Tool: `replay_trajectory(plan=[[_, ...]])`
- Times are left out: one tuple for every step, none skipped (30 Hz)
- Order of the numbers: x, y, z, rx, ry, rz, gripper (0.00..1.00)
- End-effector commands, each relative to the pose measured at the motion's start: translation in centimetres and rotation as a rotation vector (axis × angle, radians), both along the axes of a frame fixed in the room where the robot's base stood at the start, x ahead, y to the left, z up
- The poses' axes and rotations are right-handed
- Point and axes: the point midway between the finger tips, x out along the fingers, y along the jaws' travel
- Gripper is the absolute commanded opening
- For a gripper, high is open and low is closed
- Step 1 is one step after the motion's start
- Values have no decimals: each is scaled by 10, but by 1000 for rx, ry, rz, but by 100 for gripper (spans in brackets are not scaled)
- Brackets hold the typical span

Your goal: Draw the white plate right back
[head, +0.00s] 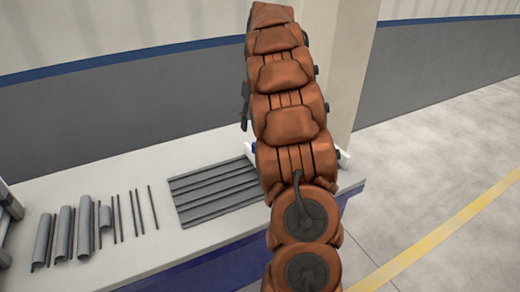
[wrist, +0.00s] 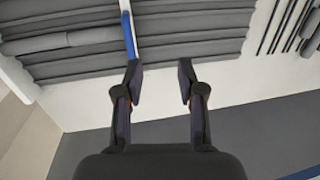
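My gripper (wrist: 160,80) is open and empty in the wrist view, its two dark fingers apart above the pale tabletop. A narrow blue strip with a pale edge (wrist: 129,36) runs over the grey pipes and ends by the left fingertip; whether it touches is unclear. A white upright piece (wrist: 17,78) stands at the left end of the pipes. In the head view, a small white and blue piece (head: 249,151) shows left of my arm and a white piece (head: 343,158) right of it. My arm hides what lies between, and the gripper. I cannot tell for certain which piece is the white plate.
Grey pipes (head: 212,191) lie side by side on the white table (head: 180,232). Several loose pipes and thin rods (head: 65,232) lie to the left. A pale pillar (head: 350,60) and a grey wall stand behind. Floor right of the table is clear.

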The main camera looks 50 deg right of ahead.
Motion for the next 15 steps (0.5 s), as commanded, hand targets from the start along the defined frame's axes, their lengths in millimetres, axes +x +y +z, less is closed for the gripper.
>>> replay_trajectory(plan=[[1, -15, -12, 6, -9, -2, 39], [1, -22, -16, 10, -13, -2, 39], [2, -30, -18, 10, -20, 1, 39], [2, -36, -20, 10, -26, 3, 39], [2, -40, -22, 12, -29, 6, 39], [2, -45, -25, 15, -32, 7, 39], [2, -48, -27, 18, -34, 8, 39], [2, -50, -28, 20, -35, 9, 39], [2, -52, -29, 21, -38, 11, 39], [1, -53, -30, 22, -38, 11, 39], [1, -54, -30, 21, -39, 12, 39], [1, -55, -32, 22, -40, 12, 39], [1, -55, -33, 22, -40, 13, 39], [2, -54, -34, 22, -40, 13, 39], [1, -54, -37, 23, -39, 13, 39]])
